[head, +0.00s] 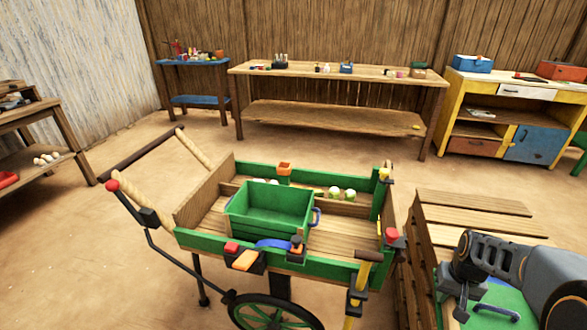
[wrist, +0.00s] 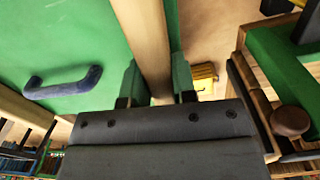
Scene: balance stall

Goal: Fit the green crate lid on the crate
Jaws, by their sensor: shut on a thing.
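The green crate (head: 262,222) stands open on the cart bed, with no lid on it and a blue handle on its right end. The green lid (wrist: 75,30) fills the left of the wrist view, with a dark blue handle (wrist: 62,82) and a pale wooden strip (wrist: 146,35) along its edge. My gripper (wrist: 158,85) is shut on that strip, one finger on each side. In the head view the lid (head: 487,312) shows in part at the lower right, beneath my arm and apart from the crate. My fingertips are hidden there.
The green and wooden cart (head: 325,268) has tools along its front rail and several pale round things (head: 342,193) behind the crate. A slatted wooden stand (head: 450,213) is right of the cart. Benches line the back wall. Open floor lies between them and the cart.

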